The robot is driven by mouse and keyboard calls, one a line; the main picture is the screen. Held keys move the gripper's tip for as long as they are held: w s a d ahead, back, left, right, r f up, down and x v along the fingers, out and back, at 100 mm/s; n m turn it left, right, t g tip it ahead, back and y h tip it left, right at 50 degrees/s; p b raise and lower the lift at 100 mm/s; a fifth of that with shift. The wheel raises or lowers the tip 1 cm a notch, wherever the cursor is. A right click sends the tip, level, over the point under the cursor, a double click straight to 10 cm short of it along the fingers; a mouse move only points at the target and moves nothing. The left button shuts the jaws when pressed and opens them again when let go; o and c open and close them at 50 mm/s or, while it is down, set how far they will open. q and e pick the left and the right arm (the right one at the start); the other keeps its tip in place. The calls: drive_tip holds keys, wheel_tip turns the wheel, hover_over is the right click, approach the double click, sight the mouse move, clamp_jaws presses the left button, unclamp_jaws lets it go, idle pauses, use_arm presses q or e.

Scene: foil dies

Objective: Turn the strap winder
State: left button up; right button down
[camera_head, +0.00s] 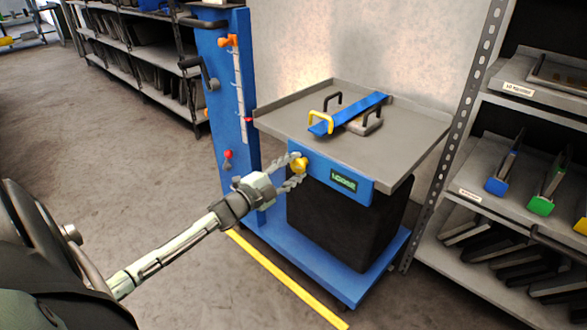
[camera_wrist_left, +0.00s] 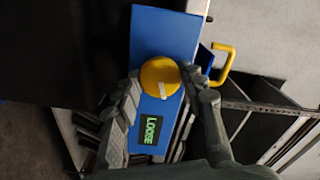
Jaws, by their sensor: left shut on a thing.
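The strap winder is a yellow round knob (camera_head: 299,165) with a white mark, on the blue front panel (camera_head: 325,177) of a cart. A small green-lit display (camera_head: 343,182) on that panel reads "LOOSE". My left gripper (camera_head: 296,168) is shut on the knob, one finger on each side. In the left wrist view the knob (camera_wrist_left: 160,77) sits between the two fingers, its white mark near the lower middle. A blue strap (camera_head: 348,113) lies across a grey block on the cart's tray, with a yellow handle (camera_head: 321,122) beside it. My right gripper is out of view.
The grey tray (camera_head: 415,130) has a raised rim. A blue upright (camera_head: 224,90) with a black crank stands left of it. Shelves (camera_head: 500,190) with coloured-handled tools stand close on the right. A yellow floor line (camera_head: 285,277) runs in front; the left floor is clear.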

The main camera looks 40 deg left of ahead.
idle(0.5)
use_arm(q)
drive_tip(key=o, duration=1.1)
drive_tip(key=shift+o, duration=0.2)
drive_tip(key=s+a, duration=0.1)
drive_tip(key=s, duration=1.1)
